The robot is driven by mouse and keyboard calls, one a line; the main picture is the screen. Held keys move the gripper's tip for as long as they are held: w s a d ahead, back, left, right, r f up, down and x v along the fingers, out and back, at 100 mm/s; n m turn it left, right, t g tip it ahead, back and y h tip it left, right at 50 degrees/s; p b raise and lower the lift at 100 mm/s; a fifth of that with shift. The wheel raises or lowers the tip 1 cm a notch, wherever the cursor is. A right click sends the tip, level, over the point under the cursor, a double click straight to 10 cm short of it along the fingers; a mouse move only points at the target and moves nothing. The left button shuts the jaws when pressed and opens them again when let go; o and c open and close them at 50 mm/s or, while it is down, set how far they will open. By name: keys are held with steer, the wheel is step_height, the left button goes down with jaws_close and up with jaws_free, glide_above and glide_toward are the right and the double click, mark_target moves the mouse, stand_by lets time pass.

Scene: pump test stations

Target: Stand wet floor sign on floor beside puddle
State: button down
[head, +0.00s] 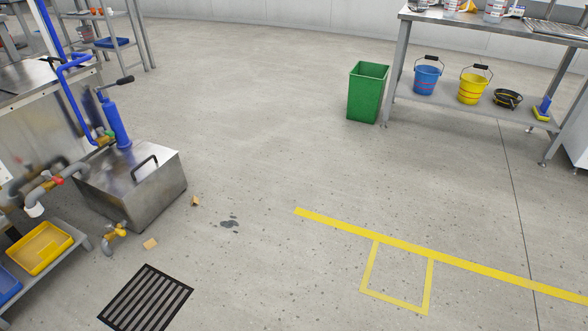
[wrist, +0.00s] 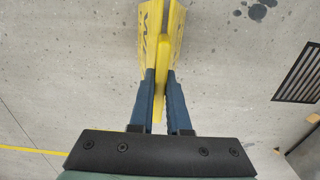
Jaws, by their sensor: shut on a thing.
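The yellow wet floor sign (wrist: 150,32) is in the wrist view at top centre, folded to a narrow wedge with dark print on its panels. My gripper (wrist: 161,74) is shut on the sign, with one blue finger on each side of a yellow part. The sign's far end runs out of the picture, so I cannot tell whether it touches the floor. The puddle (head: 229,223) is a small dark wet patch on the grey floor in the head view. A similar dark patch (wrist: 258,11) shows right of the sign in the wrist view. The head view shows neither gripper nor sign.
A black floor grate (head: 147,298) lies front left, also in the wrist view (wrist: 299,74). A steel tank (head: 135,190) with blue pipework stands left. Small tan blocks (head: 150,244) lie near it. A yellow floor line (head: 440,254) runs right. A green bin (head: 366,95) stands behind. Mid-floor is clear.

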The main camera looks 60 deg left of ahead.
steer(key=c, duration=0.9)
jaws_free()
steer(key=shift+f, duration=0.1)
step_height(320, 180, up, 12)
steer(key=p, duration=0.6)
steer(key=shift+p, duration=0.35)
